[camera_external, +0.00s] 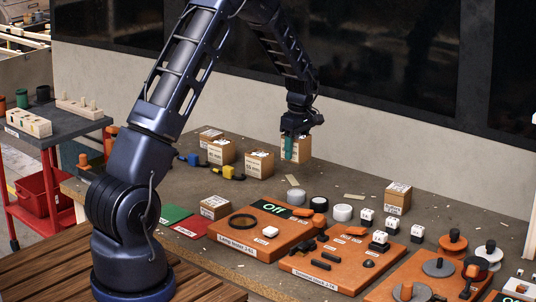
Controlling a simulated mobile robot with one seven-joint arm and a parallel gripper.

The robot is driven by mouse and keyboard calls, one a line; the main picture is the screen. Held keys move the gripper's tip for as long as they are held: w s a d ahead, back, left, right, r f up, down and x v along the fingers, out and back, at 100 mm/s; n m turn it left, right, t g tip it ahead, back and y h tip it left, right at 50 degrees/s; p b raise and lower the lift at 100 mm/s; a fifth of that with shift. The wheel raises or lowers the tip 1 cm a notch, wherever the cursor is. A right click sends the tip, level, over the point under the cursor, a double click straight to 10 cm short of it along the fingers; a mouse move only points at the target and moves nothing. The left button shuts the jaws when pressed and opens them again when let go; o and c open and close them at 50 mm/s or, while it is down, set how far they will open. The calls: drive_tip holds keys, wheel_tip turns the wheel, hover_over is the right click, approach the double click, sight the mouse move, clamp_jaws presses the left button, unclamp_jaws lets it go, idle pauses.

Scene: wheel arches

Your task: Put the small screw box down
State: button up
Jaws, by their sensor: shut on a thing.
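My gripper (295,134) is at the far side of the workbench, pointing down. It is shut on a small brown cardboard box with a white label, which I take to be the small screw box (304,150). A teal part shows in front of the box at the jaws and covers some of its face. The box looks upright. I cannot tell whether its underside touches the bench top. The writing on it is too small to read.
Other cardboard boxes stand to the left on the workbench (345,174), including one close by (259,163). A yellow-and-black item (228,173) lies near them. Orange boards (262,232) with parts fill the front. Another box (397,197) stands right. Some bench behind the boards is clear.

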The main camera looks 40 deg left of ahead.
sight(295, 187)
drive_tip(key=shift+f, duration=4.4)
drive_tip(key=shift+f, duration=0.15)
drive_tip(key=o, duration=1.1)
